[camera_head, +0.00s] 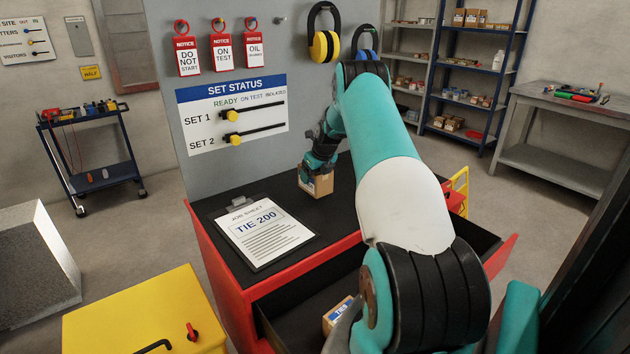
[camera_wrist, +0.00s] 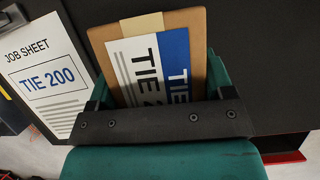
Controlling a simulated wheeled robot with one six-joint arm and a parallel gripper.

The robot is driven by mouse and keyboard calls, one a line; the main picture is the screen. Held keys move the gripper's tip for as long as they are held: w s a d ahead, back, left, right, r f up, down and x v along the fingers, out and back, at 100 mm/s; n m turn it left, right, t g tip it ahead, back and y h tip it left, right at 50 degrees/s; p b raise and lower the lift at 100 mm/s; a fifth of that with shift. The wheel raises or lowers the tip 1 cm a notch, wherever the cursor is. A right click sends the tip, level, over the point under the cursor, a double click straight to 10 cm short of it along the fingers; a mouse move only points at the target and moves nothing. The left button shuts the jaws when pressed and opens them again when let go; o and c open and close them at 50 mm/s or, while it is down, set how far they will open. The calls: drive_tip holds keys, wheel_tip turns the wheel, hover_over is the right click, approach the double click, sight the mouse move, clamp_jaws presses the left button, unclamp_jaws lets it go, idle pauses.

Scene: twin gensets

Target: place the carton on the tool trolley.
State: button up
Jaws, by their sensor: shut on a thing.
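The carton (camera_head: 317,185) is a small brown box over the black top of the red tool trolley (camera_head: 222,243). In the wrist view the carton (camera_wrist: 196,25) shows a white and blue label reading TIE 200. My gripper (camera_head: 318,165) is shut on it from above, with a finger on each side. The carton's base is at or just above the black top near its back; I cannot tell whether it touches. A job sheet (camera_head: 265,235) reading TIE 200 lies on the top, left of the carton.
A drawer of the red trolley is open at the front, with another labelled carton (camera_head: 338,312) inside. A grey panel (camera_head: 235,60) with tags and ear defenders rises behind the top. A yellow cabinet (camera_head: 140,315) stands front left. A blue cart (camera_head: 95,150) stands further back.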

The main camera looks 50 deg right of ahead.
drive_tip(key=shift+f, duration=1.4)
drive_tip(key=shift+f, duration=0.1)
drive_tip(key=o, duration=1.1)
drive_tip(key=shift+f, duration=0.1)
drive_tip(key=shift+c, duration=0.2)
